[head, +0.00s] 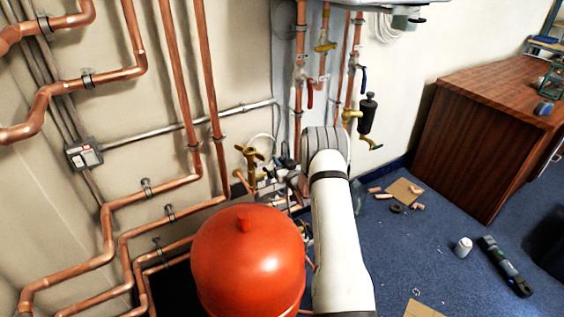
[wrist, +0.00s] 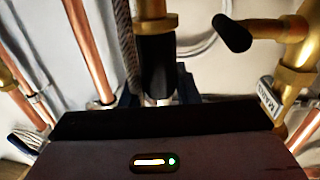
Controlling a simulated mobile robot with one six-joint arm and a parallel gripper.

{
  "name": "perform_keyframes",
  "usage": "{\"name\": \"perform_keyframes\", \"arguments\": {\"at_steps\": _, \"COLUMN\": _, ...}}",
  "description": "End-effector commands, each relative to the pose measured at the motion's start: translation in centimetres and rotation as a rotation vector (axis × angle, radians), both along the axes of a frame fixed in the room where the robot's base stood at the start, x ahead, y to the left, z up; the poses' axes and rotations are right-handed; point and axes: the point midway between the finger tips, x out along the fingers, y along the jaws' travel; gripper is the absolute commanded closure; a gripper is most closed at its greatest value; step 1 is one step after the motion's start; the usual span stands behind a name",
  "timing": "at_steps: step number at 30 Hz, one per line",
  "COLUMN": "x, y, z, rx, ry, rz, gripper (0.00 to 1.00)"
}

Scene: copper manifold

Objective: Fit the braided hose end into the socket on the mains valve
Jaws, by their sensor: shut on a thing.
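In the wrist view my gripper (wrist: 157,85) is shut, its dark fingers either side of a black sleeve with a brass collar, which I take to be the braided hose end (wrist: 155,60). A length of grey braided hose (wrist: 125,45) runs just left of it. A brass valve body with a small lettered tag (wrist: 268,104) stands at the right, apart from the sleeve; it looks like the mains valve. In the head view a brass valve (head: 250,160) stands left of my arm. My arm hides the gripper there, and I cannot make out the socket.
A large red vessel (head: 247,262) stands close to my arm's left. Copper pipes (head: 180,90) line the wall, two close in the wrist view (wrist: 88,50). A black and brass fitting (head: 367,115) hangs at the right. Loose fittings and a cardboard piece (head: 404,191) lie on blue carpet.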

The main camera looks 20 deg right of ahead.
Motion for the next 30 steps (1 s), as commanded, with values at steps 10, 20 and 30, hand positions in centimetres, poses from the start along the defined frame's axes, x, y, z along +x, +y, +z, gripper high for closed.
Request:
{"name": "perform_keyframes", "arguments": {"at_steps": 10, "x": 0.0, "y": 0.0, "z": 2.2, "rx": -0.001, "ry": -0.003, "rz": 0.0, "gripper": 0.98}}
{"name": "perform_keyframes", "arguments": {"at_steps": 20, "x": 0.0, "y": 0.0, "z": 4.1, "rx": 0.0, "ry": -0.002, "rz": 0.0, "gripper": 0.98}}
{"name": "perform_keyframes", "arguments": {"at_steps": 30, "x": 0.0, "y": 0.0, "z": 4.4, "rx": 0.0, "ry": -0.001, "rz": 0.0, "gripper": 0.98}}
